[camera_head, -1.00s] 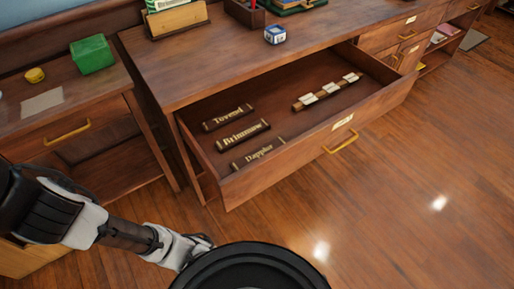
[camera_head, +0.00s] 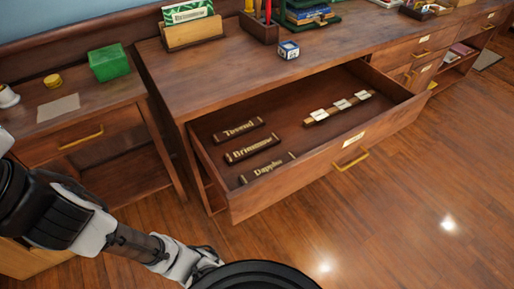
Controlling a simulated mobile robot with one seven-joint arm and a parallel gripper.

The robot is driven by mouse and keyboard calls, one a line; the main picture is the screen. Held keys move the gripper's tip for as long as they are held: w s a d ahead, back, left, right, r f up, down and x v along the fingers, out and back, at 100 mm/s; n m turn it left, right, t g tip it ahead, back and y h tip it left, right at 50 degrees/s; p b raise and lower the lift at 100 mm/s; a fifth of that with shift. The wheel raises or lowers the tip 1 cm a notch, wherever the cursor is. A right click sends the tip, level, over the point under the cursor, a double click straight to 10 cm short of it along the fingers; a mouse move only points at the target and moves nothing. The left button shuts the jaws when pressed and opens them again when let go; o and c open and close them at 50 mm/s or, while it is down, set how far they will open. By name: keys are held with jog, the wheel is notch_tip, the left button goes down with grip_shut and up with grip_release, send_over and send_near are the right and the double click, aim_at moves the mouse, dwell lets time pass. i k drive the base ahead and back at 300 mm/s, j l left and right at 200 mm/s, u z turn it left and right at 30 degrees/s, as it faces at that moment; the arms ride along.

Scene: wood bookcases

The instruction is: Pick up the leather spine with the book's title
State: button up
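Three dark leather spines with gold lettering lie in the open drawer (camera_head: 300,170). The far spine (camera_head: 238,130) reads like "Tovend", the middle spine (camera_head: 253,149) like "Brimmow", and the near spine (camera_head: 267,168) like "Dapplor". A green book (camera_head: 188,12) stands in a wooden holder on the desk; its small title label seems to match the middle spine's word. My gripper (camera_head: 203,264) is low at the bottom of the view, outside and in front of the drawer, apart from the spines. Its fingers are too small and partly hidden to tell their state.
A wooden strip with white tags (camera_head: 338,106) lies in the drawer's right part. A dice-like block (camera_head: 288,50) and a pen box (camera_head: 259,27) stand on the desktop. A green box (camera_head: 109,63) is on the left table. The drawer front (camera_head: 330,165) rises before the spines.

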aim_at(239, 155)
jog(key=i+j+z, duration=0.1)
jog(key=j+z, duration=0.35)
jog(key=z, duration=0.3)
